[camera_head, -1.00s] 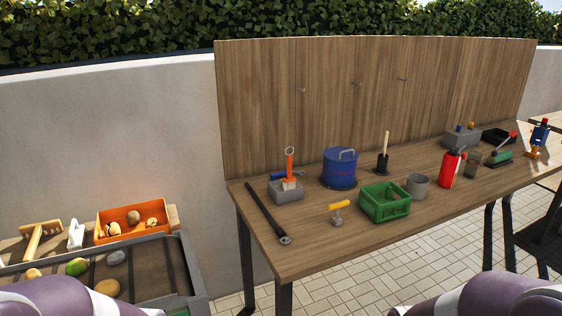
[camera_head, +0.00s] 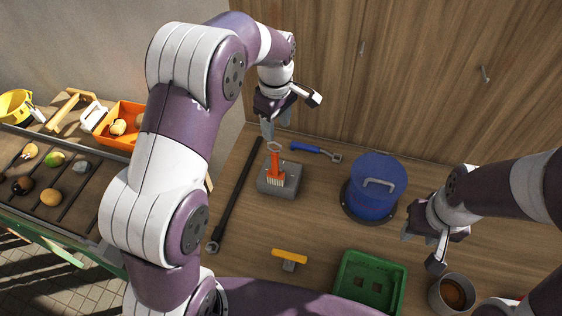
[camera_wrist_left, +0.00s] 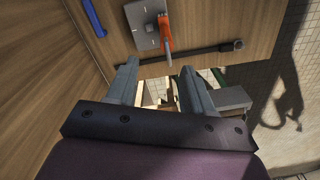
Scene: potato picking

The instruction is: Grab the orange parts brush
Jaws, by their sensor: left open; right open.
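In the left wrist view the brush (camera_wrist_left: 165,32) shows beyond the fingertips, by the grey plate-like block (camera_wrist_left: 146,20). My left gripper (camera_head: 277,122) is open and empty, above the bench on the far side of the brush and apart from it. Its two spread fingers (camera_wrist_left: 158,68) show in the left wrist view. My right gripper (camera_head: 423,248) is open and empty, over the bench between the blue pot and the grey cup.
A blue-handled tool (camera_head: 312,150) lies behind the brush, and a long black bar (camera_head: 236,195) lies left of it. A blue pot (camera_head: 375,190), green crate (camera_head: 343,270), grey cup (camera_head: 437,297) and yellow-handled tool (camera_head: 289,257) share the bench. A wooden panel (camera_head: 420,90) closes the back.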

